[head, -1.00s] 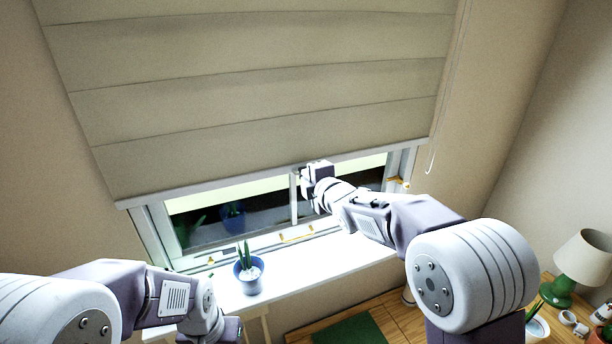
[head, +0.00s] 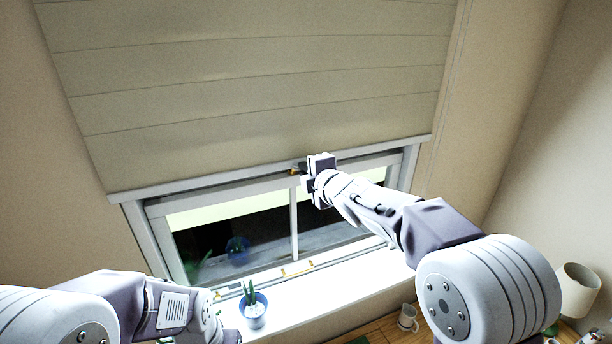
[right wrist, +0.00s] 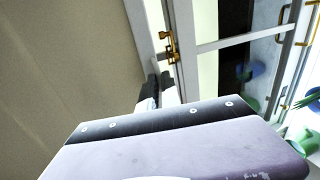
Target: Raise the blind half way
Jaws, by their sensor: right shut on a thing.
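The beige fabric blind (head: 260,85) hangs over the upper part of the window (head: 240,225), with shallow horizontal folds. Its pale bottom rail (head: 180,184) lies just below the top of the window frame, and the glass below is uncovered. My right gripper (head: 303,169) is at this rail, right of its middle. In the right wrist view the gripper (right wrist: 161,92) is shut on the bottom rail (right wrist: 139,35), with the fabric on the left. The grip itself is partly hidden by the gripper body. My left arm is low at the left; its fingers are out of frame.
A blue pot with a spiky plant (head: 253,312) stands on the white sill (head: 345,272). A brass catch (right wrist: 172,50) is on the frame close to my right fingers. A mug (head: 407,318) and a lamp (head: 578,288) are at lower right.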

